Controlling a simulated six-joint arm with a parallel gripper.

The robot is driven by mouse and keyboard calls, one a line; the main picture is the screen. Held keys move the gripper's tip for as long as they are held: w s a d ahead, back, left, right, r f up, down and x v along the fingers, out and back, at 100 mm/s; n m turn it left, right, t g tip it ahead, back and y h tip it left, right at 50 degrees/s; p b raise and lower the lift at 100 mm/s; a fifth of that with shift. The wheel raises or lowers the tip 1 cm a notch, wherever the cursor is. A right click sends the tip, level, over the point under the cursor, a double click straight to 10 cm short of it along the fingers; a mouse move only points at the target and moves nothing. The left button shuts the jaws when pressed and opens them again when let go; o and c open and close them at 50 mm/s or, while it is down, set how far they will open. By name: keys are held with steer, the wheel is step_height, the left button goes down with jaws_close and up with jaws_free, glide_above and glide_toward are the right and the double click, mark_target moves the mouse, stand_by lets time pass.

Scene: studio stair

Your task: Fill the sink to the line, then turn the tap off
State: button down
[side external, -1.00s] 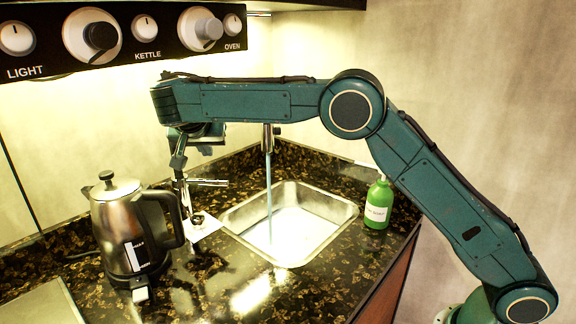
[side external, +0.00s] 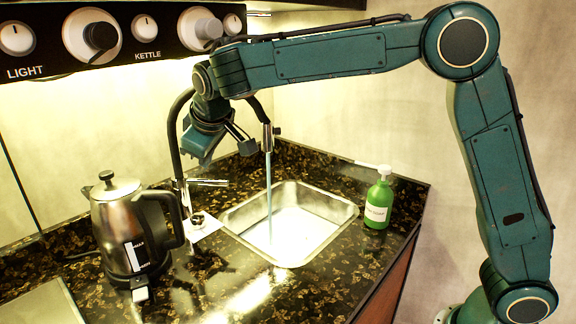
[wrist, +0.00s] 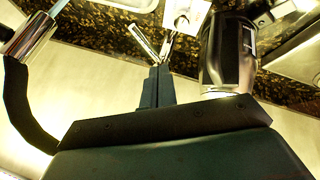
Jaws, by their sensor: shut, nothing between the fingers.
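The tap (side external: 174,130) has a black curved neck and a chrome spout (side external: 267,138), also at the left of the wrist view (wrist: 30,38). A water stream (side external: 269,195) runs from it into the steel sink (side external: 336,228). The sink's floor looks pale; I cannot make out the water level or a line. The tap's chrome lever (side external: 208,182) sticks out sideways at the base and shows beyond my fingertips in the wrist view (wrist: 144,41). My gripper (side external: 245,147) is shut and empty, raised above the lever behind the sink; its fingers fill the wrist view's middle (wrist: 157,70).
A steel kettle (side external: 118,222) stands left of the tap, close to it. A green soap bottle (side external: 378,203) stands right of the sink. A knob panel (side external: 125,32) hangs on the wall above. The speckled counter (side external: 290,295) is clear in front of the sink.

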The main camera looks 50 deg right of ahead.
mark_target(202, 182)
steer(key=shift+s+a+n, duration=0.3)
steer(key=shift+s+n, duration=0.3)
steer(key=shift+n, duration=0.1)
steer(key=shift+f, duration=0.1)
steer(key=w+d+r+x, duration=0.1)
steer(key=d+x, duration=0.1)
steer(key=x, duration=1)
steer(key=shift+d+f, duration=0.15)
steer(key=shift+d, duration=0.15)
steer(key=shift+w, duration=0.15)
